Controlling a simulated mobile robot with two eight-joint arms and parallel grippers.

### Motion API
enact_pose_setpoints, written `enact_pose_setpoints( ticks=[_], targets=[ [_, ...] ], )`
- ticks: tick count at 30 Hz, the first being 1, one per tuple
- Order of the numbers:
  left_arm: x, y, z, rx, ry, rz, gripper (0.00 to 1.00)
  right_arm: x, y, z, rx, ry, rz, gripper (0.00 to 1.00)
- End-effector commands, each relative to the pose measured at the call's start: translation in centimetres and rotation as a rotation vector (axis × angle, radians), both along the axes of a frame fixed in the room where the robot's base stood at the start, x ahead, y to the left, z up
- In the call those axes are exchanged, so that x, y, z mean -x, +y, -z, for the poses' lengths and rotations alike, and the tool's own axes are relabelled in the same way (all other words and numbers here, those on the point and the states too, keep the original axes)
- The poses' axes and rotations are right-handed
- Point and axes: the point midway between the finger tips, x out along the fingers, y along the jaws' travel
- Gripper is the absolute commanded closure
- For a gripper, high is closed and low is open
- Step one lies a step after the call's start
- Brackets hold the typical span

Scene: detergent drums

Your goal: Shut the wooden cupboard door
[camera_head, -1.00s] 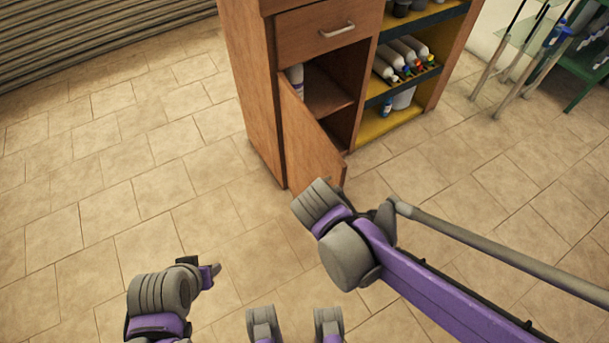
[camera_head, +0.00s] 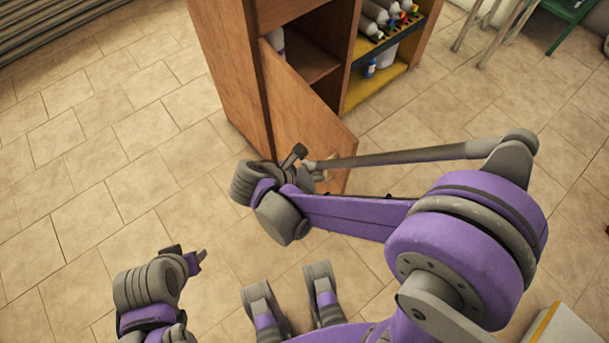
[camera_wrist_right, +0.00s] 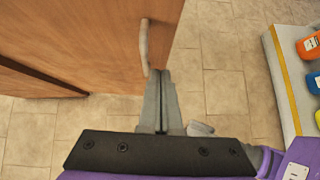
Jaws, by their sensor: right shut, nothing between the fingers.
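The wooden cupboard door (camera_head: 290,105) stands ajar, swung out from the left side of the cupboard (camera_head: 235,60). Part of the dark interior shows behind it. In the right wrist view the door (camera_wrist_right: 85,35) fills the upper left, with a pale bar handle (camera_wrist_right: 144,48) near its free edge. My right gripper (camera_wrist_right: 164,75) is shut and empty, its fingertips close beside the lower end of the handle; I cannot tell whether they touch. In the head view the right arm partly covers the door's lower part. My left gripper (camera_head: 196,261) is low at the left, away from the door; its jaw opening is unclear.
Open shelves (camera_head: 385,85) with several bottles stand right of the door. A green stand (camera_head: 570,10) is at the upper right. In the right wrist view a pale-edged holder (camera_wrist_right: 283,85) with coloured items stands at the right. The tiled floor left of the cupboard is clear.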

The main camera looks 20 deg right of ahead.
Motion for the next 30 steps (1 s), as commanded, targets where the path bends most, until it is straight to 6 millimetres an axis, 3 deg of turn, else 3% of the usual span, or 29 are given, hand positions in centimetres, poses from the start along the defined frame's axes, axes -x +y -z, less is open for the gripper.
enact_pose_setpoints(
  ticks=[4,12,30],
  targets=[
    [-0.1,0.0,1.2,0.000,0.004,0.000,0.50,-0.6,-2.2,2.4,0.001,0.000,0.004,1.00],
    [-0.1,0.0,1.2,0.000,0.004,0.000,0.50,-1.5,-5.3,1.9,0.000,-0.001,0.002,1.00],
    [-0.1,0.0,1.2,0.000,0.004,0.000,0.50,-1.7,-6.4,1.9,0.000,-0.001,-0.014,1.00]
  ],
)
